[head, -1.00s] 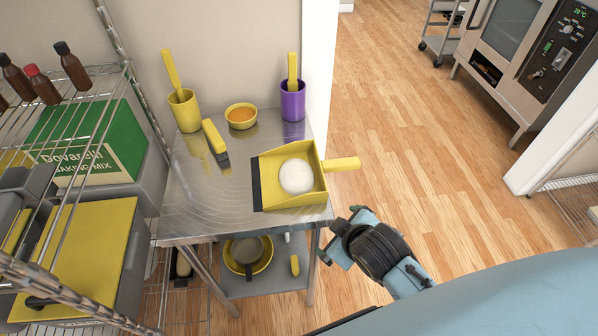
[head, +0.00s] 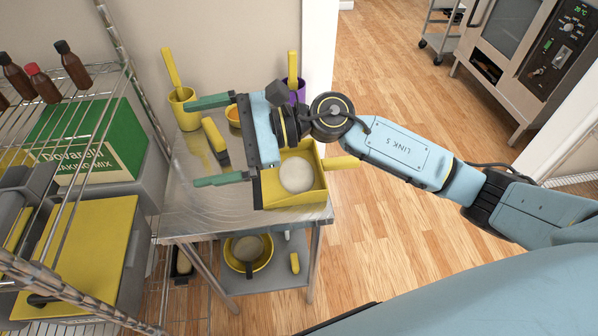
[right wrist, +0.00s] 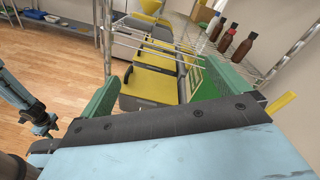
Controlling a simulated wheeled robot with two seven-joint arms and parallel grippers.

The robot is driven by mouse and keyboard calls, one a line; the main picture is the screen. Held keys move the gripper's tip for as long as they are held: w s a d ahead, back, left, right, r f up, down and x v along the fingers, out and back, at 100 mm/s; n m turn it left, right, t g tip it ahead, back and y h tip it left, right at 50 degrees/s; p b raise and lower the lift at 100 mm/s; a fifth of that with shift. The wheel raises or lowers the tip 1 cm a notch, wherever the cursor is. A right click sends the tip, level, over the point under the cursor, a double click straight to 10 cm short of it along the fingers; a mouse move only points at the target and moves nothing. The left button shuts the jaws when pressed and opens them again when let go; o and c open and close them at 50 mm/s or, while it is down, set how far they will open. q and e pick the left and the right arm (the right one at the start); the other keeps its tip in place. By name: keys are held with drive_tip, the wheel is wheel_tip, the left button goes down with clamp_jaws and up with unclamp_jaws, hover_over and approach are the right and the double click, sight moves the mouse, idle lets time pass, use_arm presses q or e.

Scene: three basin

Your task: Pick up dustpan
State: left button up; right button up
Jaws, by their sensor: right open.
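The yellow dustpan (head: 318,197) lies on the steel table with a round white thing (head: 296,174) in its pan. Its short yellow handle (head: 343,162) sticks out to the right, past the table's edge. My right gripper (head: 212,141) is open, with its green fingers spread and pointing left. It appears above the table, and its body hides the back left part of the dustpan. In the right wrist view the green fingers (right wrist: 103,100) stand apart, facing the shelves. My left gripper is not in the head view.
The steel table (head: 190,207) also bears a yellow brush (head: 215,140), a yellow cup (head: 184,110), an orange-filled bowl (head: 233,116) and a purple cup (head: 299,92). A wire rack (head: 90,95) stands close on the left. Open wooden floor lies to the right.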

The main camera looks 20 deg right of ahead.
drive_tip(key=w+d+f+n+g+h, duration=0.2)
drive_tip(key=d+f+n+h, duration=0.4)
drive_tip(key=f+n, duration=0.1)
drive_tip(key=n+g+h, duration=0.1)
drive_tip(key=n+h, duration=0.4)
drive_tip(key=h, duration=0.6)
hover_over(340, 160)
drive_tip(key=f, duration=0.8)
drive_tip(key=shift+w, duration=0.2)
drive_tip(key=shift+s+f, duration=0.15)
drive_tip(key=shift+f, duration=2.9)
drive_tip(key=shift+c, duration=0.3)
